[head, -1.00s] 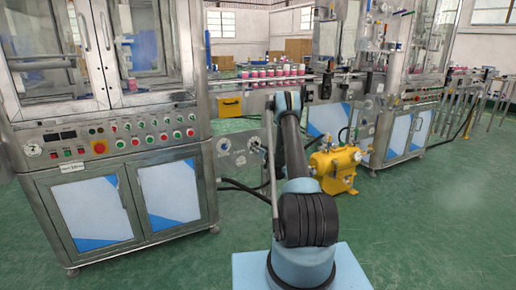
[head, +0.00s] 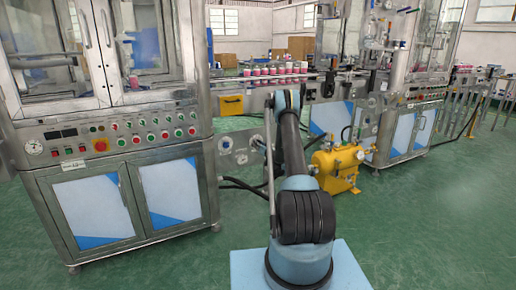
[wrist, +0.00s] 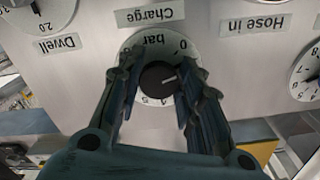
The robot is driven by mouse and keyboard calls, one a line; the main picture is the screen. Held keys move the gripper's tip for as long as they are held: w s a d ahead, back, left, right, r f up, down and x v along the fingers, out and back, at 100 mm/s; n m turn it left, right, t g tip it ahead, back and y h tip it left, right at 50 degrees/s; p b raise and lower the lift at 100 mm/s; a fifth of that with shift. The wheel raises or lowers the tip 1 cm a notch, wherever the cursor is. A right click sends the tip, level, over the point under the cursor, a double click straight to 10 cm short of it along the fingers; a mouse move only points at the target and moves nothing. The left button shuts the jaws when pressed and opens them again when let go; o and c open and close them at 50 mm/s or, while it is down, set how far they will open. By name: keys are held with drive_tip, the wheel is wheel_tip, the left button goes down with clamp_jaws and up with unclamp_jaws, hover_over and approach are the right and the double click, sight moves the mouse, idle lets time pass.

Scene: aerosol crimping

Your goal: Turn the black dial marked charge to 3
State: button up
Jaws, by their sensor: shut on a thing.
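The black dial (wrist: 158,77) sits under the upside-down "Charge" label (wrist: 150,16) in the wrist view. It is round, with a white pointer line that points to the right in the picture. Its pale scale plate (wrist: 153,41) reads "bar", with 0 at the upper right and 5 below the knob; other numbers are hidden by the fingers. My gripper (wrist: 160,68) has its dark ridged fingers on either side of the dial and is shut on it. In the head view the grey panel (head: 226,162) shows beyond my arm, which hides the gripper and the dial.
A steel control cabinet (head: 110,150) stands left, a yellow pump unit (head: 338,165) right.

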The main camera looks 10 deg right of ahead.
drive_tip(key=shift+d+m, duration=0.15)
drive_tip(key=shift+m, duration=0.45)
drive_tip(key=shift+r+m, duration=0.2)
drive_tip(key=shift+m, duration=6.4)
drive_tip(key=o, duration=0.9)
drive_tip(key=shift+o, duration=0.8)
drive_tip(key=shift+s, duration=0.15)
